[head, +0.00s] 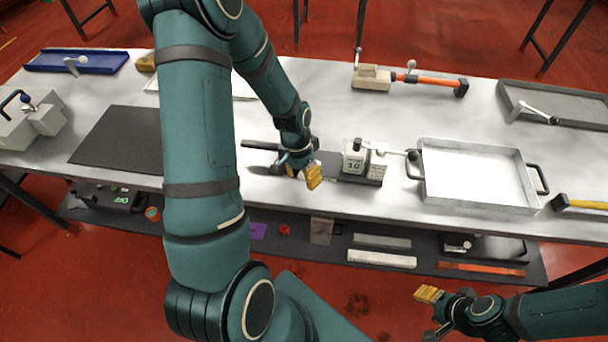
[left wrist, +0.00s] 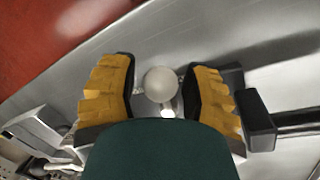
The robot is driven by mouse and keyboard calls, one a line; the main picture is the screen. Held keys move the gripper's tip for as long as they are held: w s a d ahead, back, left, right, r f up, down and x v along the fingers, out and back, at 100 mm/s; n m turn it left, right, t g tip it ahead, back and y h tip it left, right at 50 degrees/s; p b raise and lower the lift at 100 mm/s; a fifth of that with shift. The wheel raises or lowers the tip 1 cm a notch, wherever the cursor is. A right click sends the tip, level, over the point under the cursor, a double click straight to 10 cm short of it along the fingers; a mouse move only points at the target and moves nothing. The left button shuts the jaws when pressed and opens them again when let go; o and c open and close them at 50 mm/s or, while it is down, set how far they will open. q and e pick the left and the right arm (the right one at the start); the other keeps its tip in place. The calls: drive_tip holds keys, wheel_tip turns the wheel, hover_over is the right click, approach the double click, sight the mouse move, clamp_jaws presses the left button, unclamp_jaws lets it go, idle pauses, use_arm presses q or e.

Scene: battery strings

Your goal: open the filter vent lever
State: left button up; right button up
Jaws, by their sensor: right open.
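My left gripper (head: 305,175) is low over the table beside a dark base plate (head: 350,178) with small pale boxes. In the left wrist view, its yellow-padded fingers (left wrist: 162,88) stand on either side of a pale ball knob (left wrist: 161,84) on a short stem. Narrow gaps show between knob and pads, so the gripper looks open. In the head view the gripper hides this knob. I cannot tell for sure that it belongs to the filter vent lever. My right gripper (head: 432,314) is open and empty in front of the table, at lower right.
A black-handled bar (head: 262,145) lies just left of the left gripper. A dark mat (head: 115,135) lies to the left. A lower shelf (head: 300,235) holds several items.

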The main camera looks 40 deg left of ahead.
use_arm(q)
wheel_tip(320, 180, up, 12)
drive_tip(key=a, duration=0.2)
drive_tip(key=shift+a, duration=0.15)
drive_tip(key=shift+f, duration=0.15)
idle(0.6)
